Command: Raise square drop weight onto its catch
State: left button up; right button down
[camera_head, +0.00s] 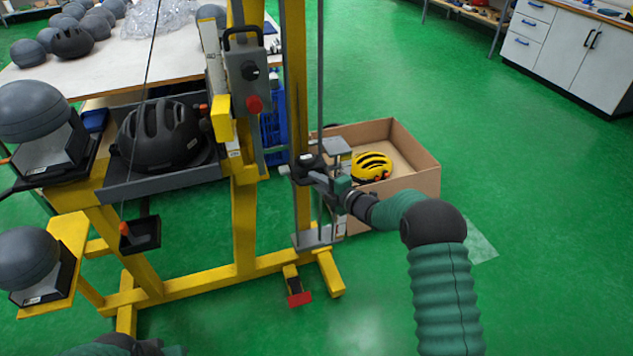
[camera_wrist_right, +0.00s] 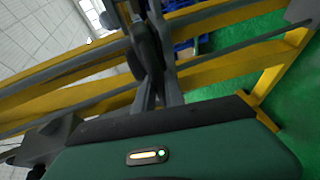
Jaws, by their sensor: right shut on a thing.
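The drop tower is a yellow frame with an upright post (camera_head: 294,70) and a thin grey guide rod (camera_head: 320,80) beside it. The square drop weight seems to be the grey flat-topped block (camera_head: 337,146) low on the guide, partly hidden by my gripper. My right gripper (camera_head: 308,170) reaches in from the right and is shut at the weight. In the right wrist view its dark fingers (camera_wrist_right: 150,65) are close together; the gripped part is hard to make out. I cannot make out the catch. My left arm's dark end (camera_head: 125,344) shows at the bottom left; its fingers are not clear.
A grey control box (camera_head: 248,80) with a red knob is on the tower. A black helmet (camera_head: 160,134) lies in a grey tray. A cardboard box (camera_head: 412,160) with a yellow helmet (camera_head: 371,166) stands behind my right gripper. Green floor (camera_head: 540,220) is clear to the right.

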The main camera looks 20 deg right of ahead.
jog(key=shift+s+a+f, duration=0.15)
jog(key=shift+a+f, duration=0.15)
jog(key=shift+a, duration=0.25)
notch_tip(320, 180, up, 32)
jog(key=p, duration=1.8)
jog(key=shift+w+d+r, duration=0.15)
jog(key=shift+w+r, duration=0.05)
jog(key=shift+r, duration=0.05)
jog(key=c, duration=1.6)
grip_release()
jog(key=shift+f, duration=0.1)
jog(key=shift+o, duration=1)
jog(key=shift+w+f, duration=0.1)
jog(key=shift+f, duration=0.1)
jog(key=shift+s+d+f, duration=0.1)
jog(key=shift+s+d, duration=0.1)
jog(key=shift+d, duration=0.05)
